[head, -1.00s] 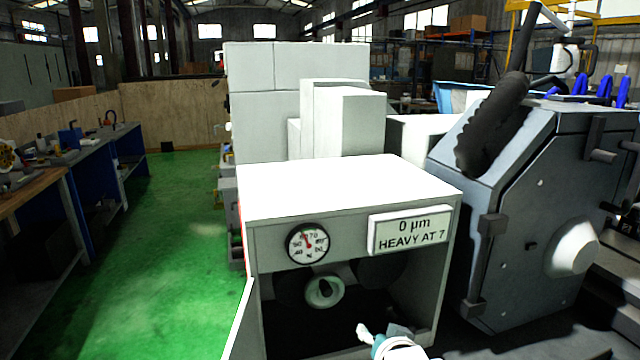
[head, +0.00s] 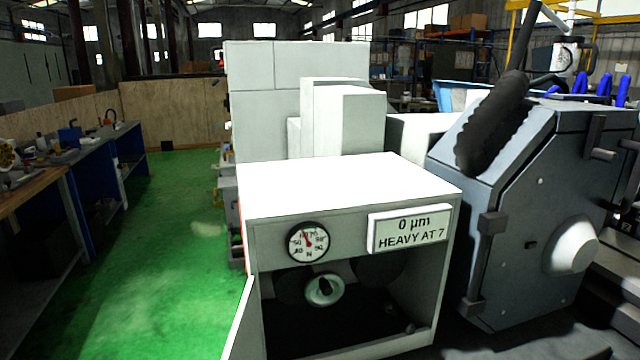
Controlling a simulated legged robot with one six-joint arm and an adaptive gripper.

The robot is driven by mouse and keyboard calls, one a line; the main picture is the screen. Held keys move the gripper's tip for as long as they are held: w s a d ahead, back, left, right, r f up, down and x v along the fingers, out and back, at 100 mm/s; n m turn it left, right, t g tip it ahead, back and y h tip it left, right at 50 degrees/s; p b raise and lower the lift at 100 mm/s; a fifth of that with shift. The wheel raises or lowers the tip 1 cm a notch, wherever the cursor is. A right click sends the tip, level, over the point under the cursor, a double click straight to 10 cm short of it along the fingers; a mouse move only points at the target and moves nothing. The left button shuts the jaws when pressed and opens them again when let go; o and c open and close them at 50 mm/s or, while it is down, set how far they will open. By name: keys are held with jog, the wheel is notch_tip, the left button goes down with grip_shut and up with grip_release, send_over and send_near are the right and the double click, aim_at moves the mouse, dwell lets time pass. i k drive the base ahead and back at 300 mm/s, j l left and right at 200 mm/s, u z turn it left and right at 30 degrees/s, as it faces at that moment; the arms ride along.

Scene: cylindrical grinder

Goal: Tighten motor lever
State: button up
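A white box cabinet (head: 350,190) stands open at the front, in the middle of the head view. Inside its opening sits a pale round part with a dark centre (head: 324,289), possibly a knob or hub. No part is clearly recognisable as the motor lever. A round dial gauge (head: 308,242) and a sign reading "0 µm HEAVY AT 7" (head: 409,229) are on the cabinet's front. My gripper does not show in the current view.
The grey grinder housing (head: 530,215) with a thick black hose (head: 492,125) stands close on the right. The cabinet's door edge (head: 238,320) swings out at lower left. The green floor (head: 170,230) is clear on the left, beside a workbench (head: 75,190).

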aim_at(405, 323)
jog(key=k+l+u, duration=0.2)
jog(key=l, duration=0.25)
jog(key=l+u, duration=0.2)
jog(key=l, duration=0.3)
jog(key=k+l+u, duration=0.2)
jog(key=l, duration=0.2)
jog(key=k+l+u, duration=0.1)
jog(key=l+u, duration=0.15)
jog(key=l, duration=0.2)
jog(key=k+l+u, duration=0.2)
jog(key=l, duration=0.15)
